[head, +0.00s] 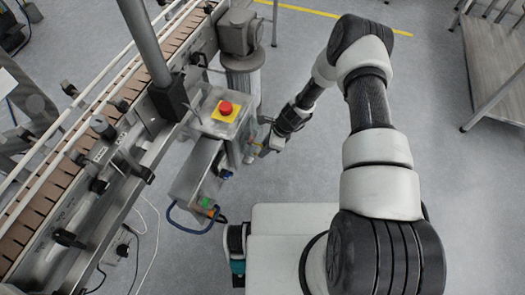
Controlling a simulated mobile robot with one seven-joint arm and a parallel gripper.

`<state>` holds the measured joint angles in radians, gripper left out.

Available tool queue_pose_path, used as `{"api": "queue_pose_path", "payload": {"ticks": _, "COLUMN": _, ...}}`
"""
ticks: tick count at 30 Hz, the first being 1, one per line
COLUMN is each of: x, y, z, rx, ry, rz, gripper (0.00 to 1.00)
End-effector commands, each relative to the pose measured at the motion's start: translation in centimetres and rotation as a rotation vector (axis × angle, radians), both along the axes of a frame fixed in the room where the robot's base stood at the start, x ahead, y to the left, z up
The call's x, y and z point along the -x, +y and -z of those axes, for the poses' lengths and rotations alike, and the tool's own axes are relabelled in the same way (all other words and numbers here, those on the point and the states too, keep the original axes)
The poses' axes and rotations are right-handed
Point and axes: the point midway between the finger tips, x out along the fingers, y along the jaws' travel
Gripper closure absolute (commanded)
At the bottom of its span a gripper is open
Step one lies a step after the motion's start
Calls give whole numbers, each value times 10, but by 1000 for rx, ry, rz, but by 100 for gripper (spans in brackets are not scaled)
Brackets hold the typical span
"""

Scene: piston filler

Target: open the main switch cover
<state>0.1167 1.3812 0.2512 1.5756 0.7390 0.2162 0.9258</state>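A grey metal control box (195,180) is mounted beside the conveyor, left of my arm. A red emergency stop button (226,108) on a yellow plate sits on top of the control unit. I cannot single out the main switch cover; the side of the box towards my gripper is seen too steeply from above. My gripper (262,149) is close to the right side of the control unit, pointing left at it. Its fingers are small and partly merge with the parts behind, so I cannot tell whether they are open, shut or touching anything.
The conveyor (62,178) with its rails runs along the left. A grey post (146,42) rises in front of it. A blue cable (188,229) loops below the box. A metal table (495,65) stands at the upper right. The floor to the right is clear.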

Motion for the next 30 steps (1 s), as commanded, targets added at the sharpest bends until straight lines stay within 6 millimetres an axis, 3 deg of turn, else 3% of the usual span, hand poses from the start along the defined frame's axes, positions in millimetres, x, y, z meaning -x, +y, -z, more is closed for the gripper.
{"api": "queue_pose_path", "payload": {"ticks": 5, "x": -1, "y": 6, "z": 15, "rx": 0, "ry": 0, "rz": 0, "gripper": 74}}
{"api": "queue_pose_path", "payload": {"ticks": 14, "x": -1, "y": 7, "z": 17, "rx": 0, "ry": 0, "rz": 0, "gripper": 74}}
{"api": "queue_pose_path", "payload": {"ticks": 20, "x": -1, "y": 7, "z": 17, "rx": 0, "ry": 0, "rz": 0, "gripper": 100}}
{"api": "queue_pose_path", "payload": {"ticks": 30, "x": -1, "y": 7, "z": 17, "rx": 0, "ry": 0, "rz": 0, "gripper": 100}}
